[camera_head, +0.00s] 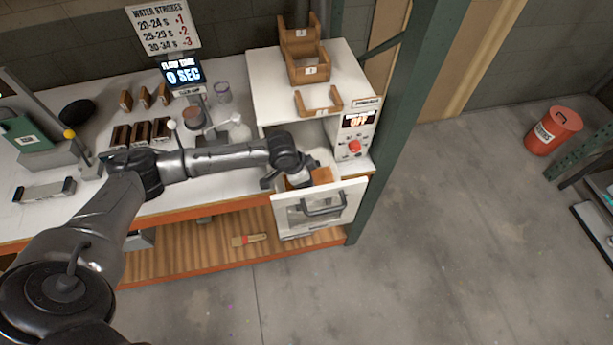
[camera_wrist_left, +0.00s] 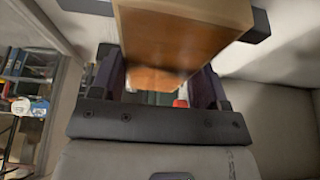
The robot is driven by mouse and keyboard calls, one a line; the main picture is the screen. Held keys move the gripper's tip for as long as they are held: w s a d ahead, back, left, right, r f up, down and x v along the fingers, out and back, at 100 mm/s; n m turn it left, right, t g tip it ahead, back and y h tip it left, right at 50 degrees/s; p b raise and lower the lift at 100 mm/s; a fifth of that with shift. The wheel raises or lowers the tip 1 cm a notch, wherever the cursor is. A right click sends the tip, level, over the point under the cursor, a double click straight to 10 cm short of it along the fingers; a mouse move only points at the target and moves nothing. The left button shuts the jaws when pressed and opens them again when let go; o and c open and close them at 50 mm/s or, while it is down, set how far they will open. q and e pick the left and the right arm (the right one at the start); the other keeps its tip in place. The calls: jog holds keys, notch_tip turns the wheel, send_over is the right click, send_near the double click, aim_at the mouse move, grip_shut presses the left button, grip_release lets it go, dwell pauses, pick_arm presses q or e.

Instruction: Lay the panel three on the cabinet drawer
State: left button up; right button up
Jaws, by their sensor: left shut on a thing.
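My left gripper (camera_head: 297,181) reaches in from the left, at the drawer's opening. It is shut on a brown wooden panel (camera_head: 321,175), which shows just behind the drawer front. In the left wrist view the panel (camera_wrist_left: 180,45) sits between the fingers of the gripper (camera_wrist_left: 158,85). I cannot tell whether the panel touches the drawer floor, and no number on it is legible. My right gripper is not in view.
The white cabinet (camera_head: 275,95) carries wooden holders (camera_head: 308,68) on top. A control box (camera_head: 355,135) with a red button and an "OFF" display stands right of the drawer. A green post (camera_head: 385,150) rises close by. Several wooden panels (camera_head: 140,134) stand on the bench at left.

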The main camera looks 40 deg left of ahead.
pick_arm(q)
jog(key=shift+f, duration=0.1)
jog(key=o, duration=1)
jog(key=shift+c, duration=0.2)
jog(key=v, duration=1.2)
jog(key=shift+r+p, duration=0.2)
jog(key=shift+p, duration=0.1)
